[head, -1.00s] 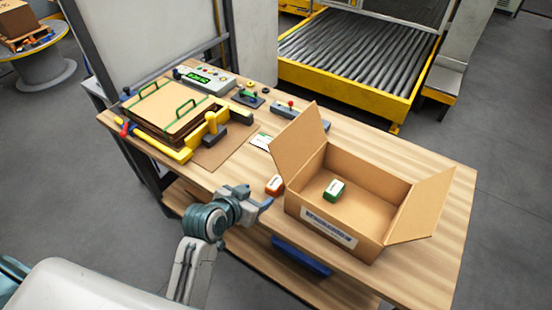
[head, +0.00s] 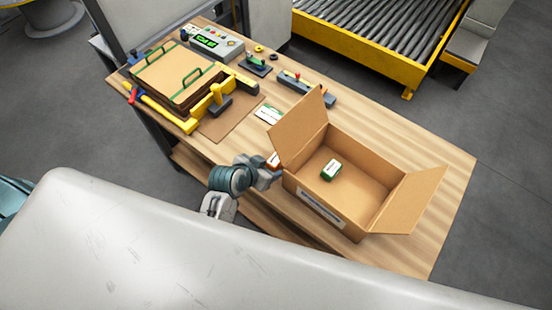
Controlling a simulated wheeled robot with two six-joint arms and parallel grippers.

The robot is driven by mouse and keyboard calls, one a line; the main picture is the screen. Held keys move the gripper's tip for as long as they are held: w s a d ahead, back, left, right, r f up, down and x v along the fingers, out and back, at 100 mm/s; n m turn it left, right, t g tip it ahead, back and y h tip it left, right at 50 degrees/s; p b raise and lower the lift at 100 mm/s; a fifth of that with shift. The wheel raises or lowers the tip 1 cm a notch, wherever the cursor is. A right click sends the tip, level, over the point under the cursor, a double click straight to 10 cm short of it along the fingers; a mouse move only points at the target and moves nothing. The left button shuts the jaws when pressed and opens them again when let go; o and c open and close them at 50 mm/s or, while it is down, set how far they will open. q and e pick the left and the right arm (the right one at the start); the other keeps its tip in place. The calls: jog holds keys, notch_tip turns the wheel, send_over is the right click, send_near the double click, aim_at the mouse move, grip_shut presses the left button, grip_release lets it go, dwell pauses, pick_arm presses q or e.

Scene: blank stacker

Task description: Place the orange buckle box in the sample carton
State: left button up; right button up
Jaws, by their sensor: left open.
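The orange buckle box (head: 273,160), with a pale label, is at the left side of the sample carton, outside it. It is partly hidden behind my left gripper and the carton's left flap. My left gripper (head: 268,172) is open and close to the box; I cannot tell whether its fingers are around it. The sample carton (head: 320,206) is an open brown cardboard box with its flaps spread left and right. A green-and-white box (head: 331,169) lies inside it. My right gripper is not in view.
The wooden table (head: 447,189) carries stacked cardboard sheets (head: 173,73) in a yellow-edged fixture, a control panel (head: 211,42) and a grey device with a red knob (head: 305,87) behind the carton. A white card (head: 268,114) lies left of the carton. Table right of the carton is clear.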

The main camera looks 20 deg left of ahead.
aim_at(272, 163)
pick_arm(q)
jog(key=p+x, duration=0.1)
jog(key=x, duration=0.1)
jog(key=p+x, duration=0.1)
jog(key=x, duration=0.1)
jog(key=shift+w+a+r, duration=0.1)
jog(key=shift+w+a, duration=0.05)
jog(key=shift+a, duration=0.05)
jog(key=shift+w+d+f, duration=0.1)
jog(key=shift+w+f, duration=0.15)
jog(key=shift+f, duration=0.05)
jog(key=c, duration=1.2)
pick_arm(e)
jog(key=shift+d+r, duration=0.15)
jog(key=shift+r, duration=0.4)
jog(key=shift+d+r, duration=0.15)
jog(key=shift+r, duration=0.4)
pick_arm(q)
jog(key=shift+r, duration=0.2)
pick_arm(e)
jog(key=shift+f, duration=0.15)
